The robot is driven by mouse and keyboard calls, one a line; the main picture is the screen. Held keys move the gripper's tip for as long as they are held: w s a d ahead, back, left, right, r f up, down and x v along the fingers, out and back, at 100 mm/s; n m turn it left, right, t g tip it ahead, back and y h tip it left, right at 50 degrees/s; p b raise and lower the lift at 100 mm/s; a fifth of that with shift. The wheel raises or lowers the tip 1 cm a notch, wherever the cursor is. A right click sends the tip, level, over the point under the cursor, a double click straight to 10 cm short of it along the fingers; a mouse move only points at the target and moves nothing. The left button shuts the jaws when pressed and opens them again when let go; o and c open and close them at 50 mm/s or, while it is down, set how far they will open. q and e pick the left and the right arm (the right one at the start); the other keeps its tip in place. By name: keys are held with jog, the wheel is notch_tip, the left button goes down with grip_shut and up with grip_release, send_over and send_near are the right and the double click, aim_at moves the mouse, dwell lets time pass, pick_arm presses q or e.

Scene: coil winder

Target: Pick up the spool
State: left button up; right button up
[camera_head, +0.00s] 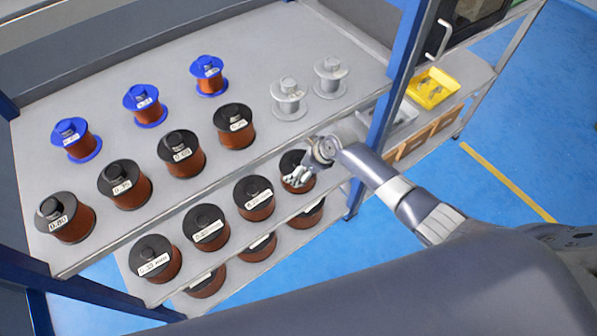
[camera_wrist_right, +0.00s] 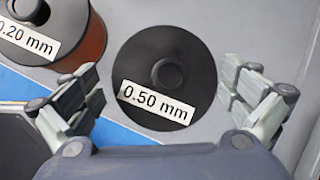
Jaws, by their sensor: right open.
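A copper-wire spool with a black flange (camera_head: 292,160) stands on the lower shelf at the right end of its front row. In the right wrist view it is seen from above as a black disc (camera_wrist_right: 168,62) with a round hub and a label reading 0.50 mm. My right gripper (camera_head: 300,180) is at this spool and hides part of it in the head view. In the wrist view its fingers are spread wide, one on each side of the disc, with gaps between; it is open and empty. My left gripper is not in view.
A spool labelled 0.20 mm (camera_wrist_right: 55,30) stands close beside it. Several more black spools (camera_head: 207,228) fill the lower rows. The upper shelf (camera_head: 60,105) holds blue, black and silver spools. A blue post (camera_head: 398,90) and a yellow bin (camera_head: 432,87) are to the right.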

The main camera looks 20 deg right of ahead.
jog(key=c, duration=2.3)
jog(key=shift+w+r, duration=0.2)
jog(key=shift+r, duration=0.1)
grip_shut()
jog(key=shift+d+f, duration=0.1)
jog(key=shift+r, duration=0.75)
jog(key=s+d+p, duration=0.1)
jog(key=s+d, duration=0.9)
jog(key=s, duration=0.4)
jog(key=shift+s+d, duration=0.15)
jog(key=shift+d, duration=0.15)
